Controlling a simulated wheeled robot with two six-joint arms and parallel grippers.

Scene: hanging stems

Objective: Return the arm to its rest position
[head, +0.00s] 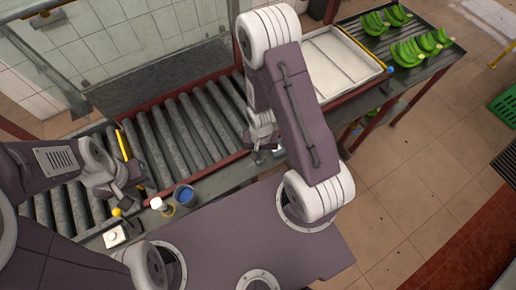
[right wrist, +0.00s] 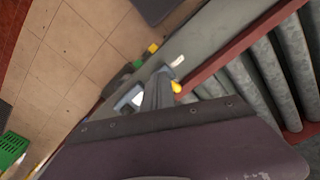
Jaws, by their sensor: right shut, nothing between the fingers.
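My right arm stands folded in the middle of the head view. Its gripper (head: 265,155) hangs low over the front edge of the roller conveyor (head: 185,130), partly hidden by my own arm link. It is shut and empty. In the right wrist view, a broad purple part of mine fills the bottom. My left gripper (head: 132,190) is low over the rollers at the left, close to a blue cup (head: 184,195) and a white-capped container (head: 158,204). Its fingers are too small and dark to tell open from shut.
A white tray (head: 335,62) sits beyond my right arm. Green banana bunches (head: 408,52) lie on the rack at the back right. A white box (head: 115,236) with a yellow knob stands near my left gripper. A green crate (head: 505,105) is on the right; tiled floor (head: 420,160) is clear.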

